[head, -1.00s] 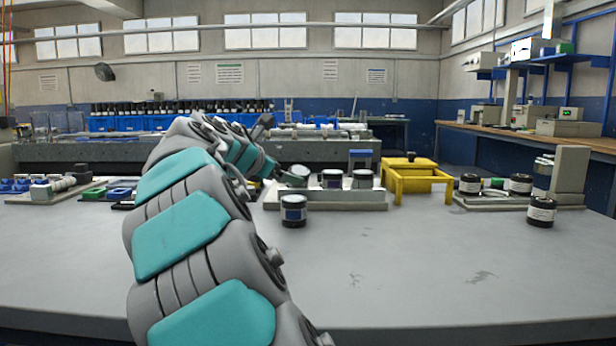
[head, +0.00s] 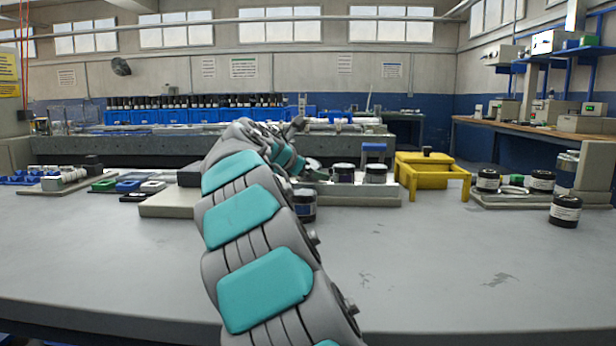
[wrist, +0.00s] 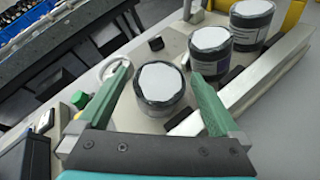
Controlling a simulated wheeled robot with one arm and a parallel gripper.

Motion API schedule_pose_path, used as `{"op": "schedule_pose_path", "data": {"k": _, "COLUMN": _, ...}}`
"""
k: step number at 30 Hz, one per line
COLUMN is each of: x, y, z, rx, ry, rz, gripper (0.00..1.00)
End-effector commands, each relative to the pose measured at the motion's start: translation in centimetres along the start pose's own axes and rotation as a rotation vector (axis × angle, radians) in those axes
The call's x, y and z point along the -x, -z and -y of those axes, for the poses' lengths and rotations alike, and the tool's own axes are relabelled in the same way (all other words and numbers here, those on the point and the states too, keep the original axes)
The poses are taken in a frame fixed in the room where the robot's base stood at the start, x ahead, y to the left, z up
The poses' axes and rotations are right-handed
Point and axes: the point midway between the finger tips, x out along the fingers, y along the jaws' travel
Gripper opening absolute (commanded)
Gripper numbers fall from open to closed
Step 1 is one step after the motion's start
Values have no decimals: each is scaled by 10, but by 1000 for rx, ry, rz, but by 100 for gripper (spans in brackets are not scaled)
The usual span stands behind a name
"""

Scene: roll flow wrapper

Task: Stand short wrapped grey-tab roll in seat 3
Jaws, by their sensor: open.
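My gripper (wrist: 160,110) is open, its two green fingers spread on either side of a dark wrapped roll with a white top (wrist: 161,82). The roll stands upright, and no finger clearly touches it. Two more dark wrapped rolls (wrist: 211,48) (wrist: 252,18) stand in line beyond it behind a pale rail (wrist: 265,85); they also show in the head view (head: 343,173) (head: 375,173) on a pale rack (head: 370,194). Another roll (head: 306,206) stands in front of the rack, partly covered by my arm. I see no grey tab or seat numbers clearly.
A yellow stand (head: 430,166) is right of the rack. Several rolls (head: 541,181) stand on a board farther right, with one roll (head: 564,211) in front. A pale plate (head: 168,206) lies left of my arm. The front of the table (head: 450,270) is clear.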

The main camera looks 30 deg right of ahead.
Motion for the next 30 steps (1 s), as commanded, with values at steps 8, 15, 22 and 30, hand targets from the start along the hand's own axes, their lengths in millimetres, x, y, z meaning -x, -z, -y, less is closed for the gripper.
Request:
{"op": "schedule_pose_path", "data": {"k": 8, "x": 0, "y": -1, "z": 0, "rx": -1, "ry": -1, "rz": 1, "gripper": 90}}
{"op": "schedule_pose_path", "data": {"k": 15, "x": 1, "y": -1, "z": 0, "rx": -1, "ry": -1, "rz": 1, "gripper": 63}}
{"op": "schedule_pose_path", "data": {"k": 22, "x": 1, "y": -1, "z": 0, "rx": -1, "ry": -1, "rz": 1, "gripper": 37}}
{"op": "schedule_pose_path", "data": {"k": 30, "x": 1, "y": -1, "z": 0, "rx": -1, "ry": -1, "rz": 1, "gripper": 7}}
